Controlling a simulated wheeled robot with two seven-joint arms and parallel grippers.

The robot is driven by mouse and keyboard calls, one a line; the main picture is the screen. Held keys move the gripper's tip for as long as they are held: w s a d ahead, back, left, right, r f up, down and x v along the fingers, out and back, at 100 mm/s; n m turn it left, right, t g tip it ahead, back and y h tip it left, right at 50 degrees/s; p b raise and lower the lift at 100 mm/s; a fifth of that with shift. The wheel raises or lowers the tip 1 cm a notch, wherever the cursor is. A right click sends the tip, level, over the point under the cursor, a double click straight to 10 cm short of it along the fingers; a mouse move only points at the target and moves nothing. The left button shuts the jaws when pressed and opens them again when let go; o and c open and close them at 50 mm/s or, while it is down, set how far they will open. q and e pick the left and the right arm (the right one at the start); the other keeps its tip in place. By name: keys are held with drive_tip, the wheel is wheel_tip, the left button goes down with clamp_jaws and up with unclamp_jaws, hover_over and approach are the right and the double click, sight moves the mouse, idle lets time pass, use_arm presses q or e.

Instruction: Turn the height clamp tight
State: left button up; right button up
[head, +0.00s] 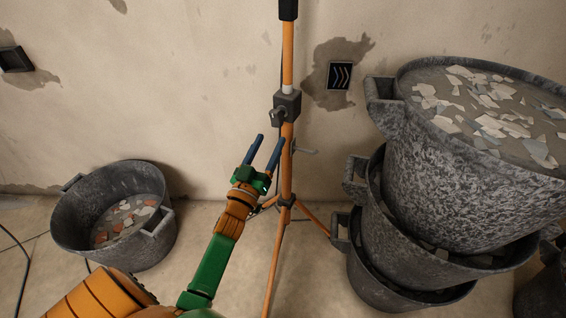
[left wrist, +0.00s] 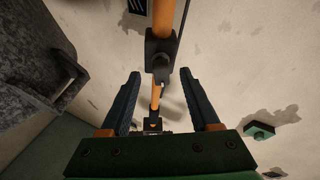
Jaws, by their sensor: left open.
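An orange tripod stand (head: 287,180) stands upright in front of the wall. Its dark height clamp (head: 287,106) is a block around the pole, with a small knob or lever on its front left. My left gripper (head: 267,140) is open and empty, just below and left of the clamp. In the left wrist view the clamp (left wrist: 161,50) lies ahead of my two blue fingers (left wrist: 164,85), with its lever pointing into the space between them. I see no contact between fingers and clamp. My right gripper is not in view.
Stacked grey buckets (head: 440,185) of rubble stand at the right, close to the stand. Another bucket (head: 85,225) with rubble sits on the floor at the left.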

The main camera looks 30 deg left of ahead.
sight(274, 119)
use_arm(q)
drive_tip(key=r, duration=0.1)
drive_tip(key=r+t, duration=0.1)
drive_tip(key=shift+w+a+r, duration=0.1)
drive_tip(key=shift+a+r, duration=0.15)
drive_tip(key=shift+r, duration=0.05)
drive_tip(key=x, duration=0.6)
drive_tip(key=shift+w+a, duration=0.1)
clamp_jaws()
